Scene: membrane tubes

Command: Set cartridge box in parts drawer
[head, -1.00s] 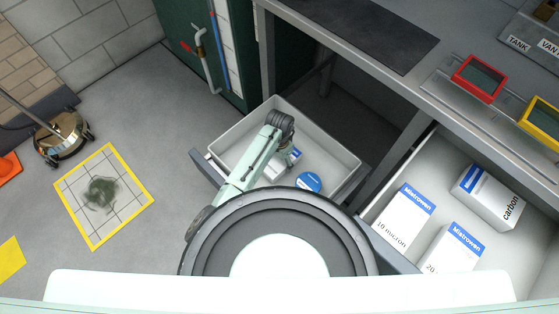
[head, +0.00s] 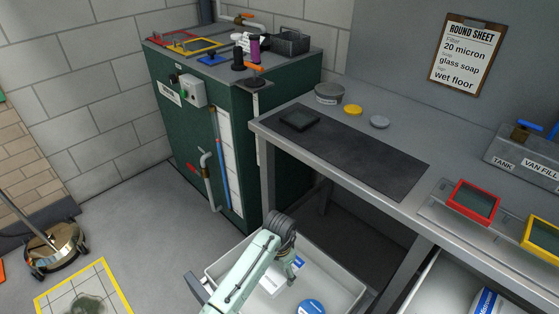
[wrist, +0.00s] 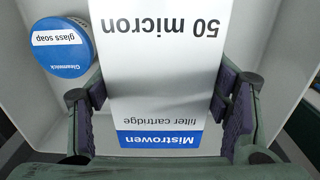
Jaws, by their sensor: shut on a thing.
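The cartridge box (wrist: 160,70), white with a blue band and marked "Mistrowen filter cartridge 50 micron", is between the pads of my gripper (wrist: 160,100). My gripper is shut on its two sides. In the head view the box (head: 272,283) is partly hidden by my arm, within the outline of the left open drawer (head: 345,270) under the bench. I cannot tell whether it touches the drawer floor. The right open drawer (head: 425,288) shows only in part, with a white box (head: 487,301) with a blue band in it.
A round blue-and-white glass soap tin (wrist: 62,45) lies beside the box; it also shows in the head view (head: 312,307). The bench (head: 400,208) overhangs behind the drawers. A green cabinet (head: 175,125) stands at the back left.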

